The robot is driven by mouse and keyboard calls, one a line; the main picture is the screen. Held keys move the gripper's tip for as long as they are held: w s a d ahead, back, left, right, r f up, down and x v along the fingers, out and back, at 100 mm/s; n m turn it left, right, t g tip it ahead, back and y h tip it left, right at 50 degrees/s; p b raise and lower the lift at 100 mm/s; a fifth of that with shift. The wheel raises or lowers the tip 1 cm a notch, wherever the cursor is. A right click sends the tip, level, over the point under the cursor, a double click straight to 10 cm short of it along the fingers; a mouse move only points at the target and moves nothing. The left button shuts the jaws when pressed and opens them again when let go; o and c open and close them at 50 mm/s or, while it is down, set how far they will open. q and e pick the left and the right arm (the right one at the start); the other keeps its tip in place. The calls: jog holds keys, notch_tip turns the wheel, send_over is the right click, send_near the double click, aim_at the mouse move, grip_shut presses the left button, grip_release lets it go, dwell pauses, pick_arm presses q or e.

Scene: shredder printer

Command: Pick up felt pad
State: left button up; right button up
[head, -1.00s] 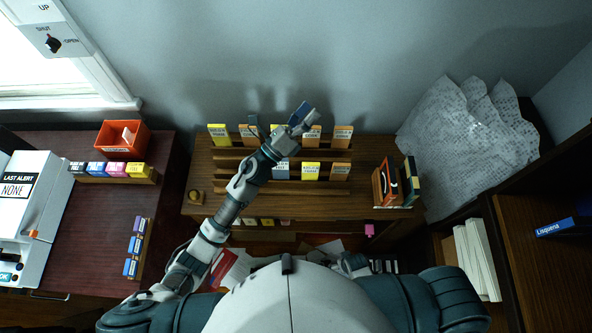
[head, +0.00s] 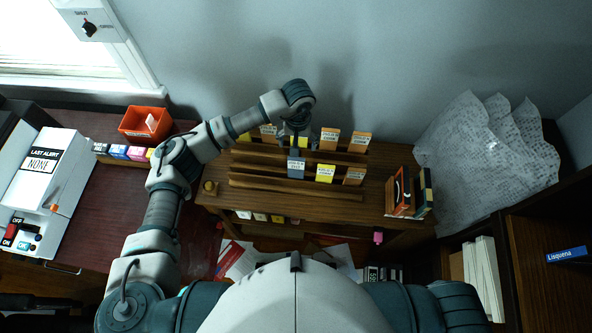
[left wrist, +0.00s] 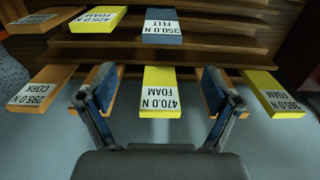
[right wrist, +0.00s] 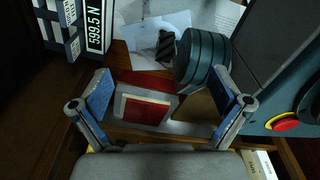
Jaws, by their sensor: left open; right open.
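The felt pad is blue-grey, labelled 350.0 N FELT, and stands in the front row of the wooden rack in the head view (head: 296,168). It also shows at the top of the left wrist view (left wrist: 162,25). My left gripper (left wrist: 160,95) is open, its fingers either side of a yellow 470.0 N foam pad (left wrist: 160,95) in the other row, apart from the felt pad. In the head view the left hand points down over the back row, its fingers largely hidden. My right gripper (right wrist: 165,100) is open and empty in the right wrist view.
Neighbouring pads stand close: a yellow foam pad (head: 325,173), a cork pad (left wrist: 40,88) and a yellow 365.0 N foam pad (left wrist: 272,92). The rack (head: 280,187) has stepped ledges. Orange-and-black items (head: 402,190) stand at its right. A grey wall (head: 400,60) rises behind.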

aim_at(296, 163)
pick_arm(q)
notch_tip(296, 163, down, 7)
jog(key=shift+d+r+p, duration=0.1)
jog(key=shift+p, duration=0.2)
jog(key=f, duration=0.2)
jog(key=f+p, duration=0.1)
jog(key=f, duration=0.1)
jog(key=shift+s+a+f, duration=0.2)
jog(key=shift+f, duration=0.5)
pick_arm(e)
jog(key=s, duration=0.2)
jog(key=s+d, duration=0.1)
jog(key=shift+s+r, duration=0.1)
jog(key=shift+s, duration=0.3)
pick_arm(q)
jog(key=shift+c, duration=0.2)
jog(key=c, duration=1.2)
